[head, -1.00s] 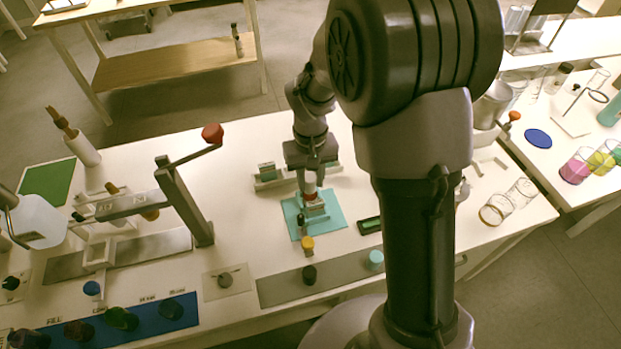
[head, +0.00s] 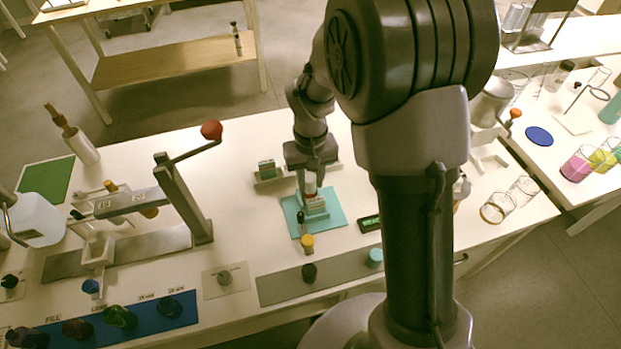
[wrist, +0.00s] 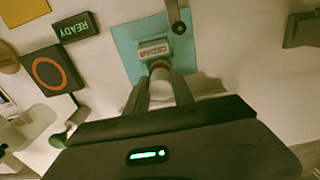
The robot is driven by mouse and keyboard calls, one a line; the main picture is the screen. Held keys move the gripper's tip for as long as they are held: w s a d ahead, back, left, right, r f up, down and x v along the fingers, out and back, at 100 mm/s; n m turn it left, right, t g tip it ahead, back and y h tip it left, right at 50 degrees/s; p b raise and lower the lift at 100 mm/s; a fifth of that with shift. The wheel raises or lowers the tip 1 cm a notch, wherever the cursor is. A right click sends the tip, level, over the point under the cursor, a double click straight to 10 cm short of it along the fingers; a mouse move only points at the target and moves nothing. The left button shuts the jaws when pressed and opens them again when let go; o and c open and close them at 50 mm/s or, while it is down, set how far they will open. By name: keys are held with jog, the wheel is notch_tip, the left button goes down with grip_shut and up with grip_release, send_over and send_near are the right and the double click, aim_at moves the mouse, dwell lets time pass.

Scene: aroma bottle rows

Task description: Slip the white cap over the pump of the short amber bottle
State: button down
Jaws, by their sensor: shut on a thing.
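My gripper (head: 310,188) points down over the teal mat (head: 335,208) and is shut on a small pale piece, seemingly the white cap (wrist: 160,67), at its fingertips in the wrist view. The piece is at a pale block with red lettering (wrist: 153,48); whether it touches the block I cannot tell. A red patch shows by the fingers in the head view. A slim dark bottle (head: 301,222) stands at the mat's near left edge, and also shows in the wrist view (wrist: 179,27). I cannot make out for sure which bottle is the short amber one, or its pump.
A yellow-capped bottle (head: 307,243) stands in front of the mat. A small display reading READY (wrist: 76,27) lies beside it. A grey strip (head: 335,271) holds dark and teal-capped items. A lever press (head: 180,200) stands left.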

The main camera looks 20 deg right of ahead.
dwell(0.4)
jog(key=c, duration=1)
grip_release()
jog(key=shift+o, duration=0.4)
jog(key=o, duration=0.3)
notch_tip(320, 180, up, 7)
jog(key=p, duration=0.6)
